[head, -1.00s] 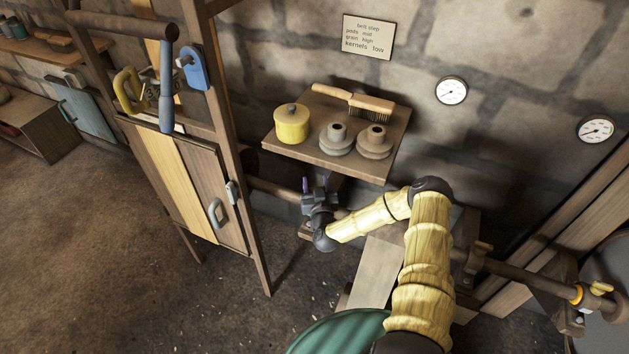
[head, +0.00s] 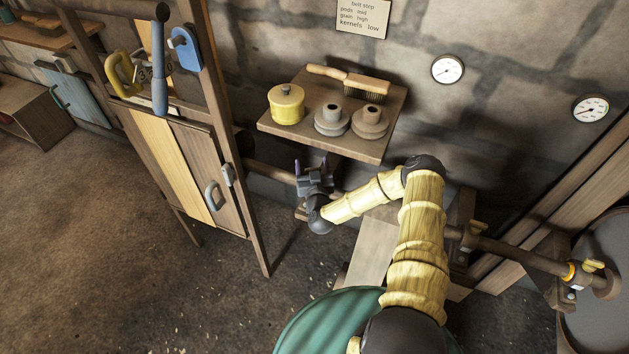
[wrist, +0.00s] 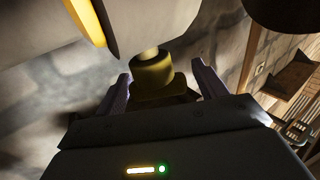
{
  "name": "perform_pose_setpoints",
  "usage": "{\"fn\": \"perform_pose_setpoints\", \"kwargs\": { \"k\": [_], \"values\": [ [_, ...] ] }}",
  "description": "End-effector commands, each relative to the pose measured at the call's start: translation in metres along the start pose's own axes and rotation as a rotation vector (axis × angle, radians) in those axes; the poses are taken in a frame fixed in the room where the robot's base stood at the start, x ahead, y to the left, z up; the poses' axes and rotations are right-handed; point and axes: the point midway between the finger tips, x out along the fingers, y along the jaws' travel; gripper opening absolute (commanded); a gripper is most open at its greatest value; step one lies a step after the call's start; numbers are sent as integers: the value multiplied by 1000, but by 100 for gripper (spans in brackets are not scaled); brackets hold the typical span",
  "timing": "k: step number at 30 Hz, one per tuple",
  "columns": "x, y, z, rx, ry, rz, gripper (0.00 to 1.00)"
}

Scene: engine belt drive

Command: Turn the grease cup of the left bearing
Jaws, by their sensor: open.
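In the wrist view a dull brass grease cup (wrist: 152,72) with a short stem stands between the two fingers of my gripper (wrist: 158,82). The fingers are spread, with a gap visible on each side of the cup. In the head view my gripper (head: 312,163) points up beside the shaft (head: 268,173), just below the wall shelf. It hides the cup and most of any bearing there.
The shelf (head: 388,150) above my gripper holds a yellow pot (head: 286,104), two grey pulley-like parts and a brush (head: 350,80). A wooden cabinet (head: 185,170) stands to the left. A further brass cup (head: 592,265) is at the right. The floor at left is clear.

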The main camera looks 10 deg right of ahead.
Motion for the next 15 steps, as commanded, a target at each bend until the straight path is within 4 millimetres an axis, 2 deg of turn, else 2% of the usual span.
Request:
{"fn": "perform_pose_setpoints", "kwargs": {
  "k": [5, 15],
  "values": [
    [-21, 0, 0, 1, -2, -2, 71],
    [-88, -1, 0, 1, -3, -3, 71]
  ]
}}
